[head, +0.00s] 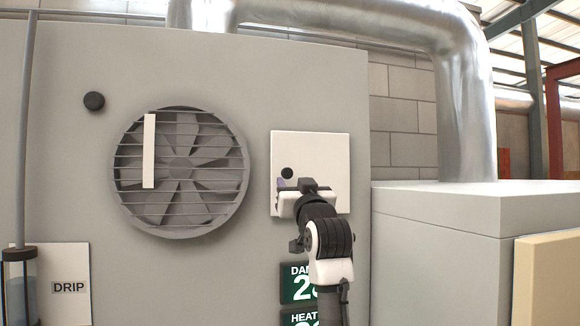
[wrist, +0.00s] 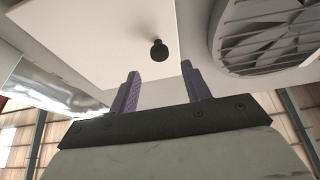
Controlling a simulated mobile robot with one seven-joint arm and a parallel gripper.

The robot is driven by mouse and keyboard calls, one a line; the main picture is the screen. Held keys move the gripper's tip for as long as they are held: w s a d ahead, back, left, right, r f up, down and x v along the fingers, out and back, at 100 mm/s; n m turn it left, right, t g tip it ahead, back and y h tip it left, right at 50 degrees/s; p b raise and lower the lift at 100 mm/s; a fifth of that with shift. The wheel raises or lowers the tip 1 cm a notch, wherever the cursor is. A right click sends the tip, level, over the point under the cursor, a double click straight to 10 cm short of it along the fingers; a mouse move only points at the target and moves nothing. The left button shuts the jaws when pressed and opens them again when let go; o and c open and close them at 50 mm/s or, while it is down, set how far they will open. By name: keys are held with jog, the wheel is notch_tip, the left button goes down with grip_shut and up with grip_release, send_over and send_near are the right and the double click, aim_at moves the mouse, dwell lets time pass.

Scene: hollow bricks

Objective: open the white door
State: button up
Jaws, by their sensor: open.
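The white door (head: 325,155) is a small square panel on the grey wall of a large cabinet, and it looks closed. Its round black knob (head: 287,173) sits near the left edge. My gripper (head: 285,184) is in front of the door's lower part, just below the knob in the head view, and covers the door's bottom. In the wrist view my gripper (wrist: 160,70) has its two purple fingers apart with nothing between them. The knob (wrist: 158,50) shows just past the fingertips, between them sideways, and the white door (wrist: 95,45) fills the upper left.
A round fan grille (head: 180,172) with a white strip is left of the door. A black round knob (head: 94,101) is on the wall further left. Green displays (head: 298,284) are below the door. A grey box (head: 450,230) stands at right, under a silver duct (head: 465,110).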

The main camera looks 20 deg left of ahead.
aim_at(288, 173)
jog(key=p+x, duration=0.2)
jog(key=x, duration=0.2)
jog(key=shift+w+a+r, duration=0.1)
jog(key=shift+w+r, duration=0.05)
jog(key=shift+r, duration=0.1)
jog(key=shift+w+a, duration=0.3)
jog(key=shift+w, duration=0.2)
grip_shut()
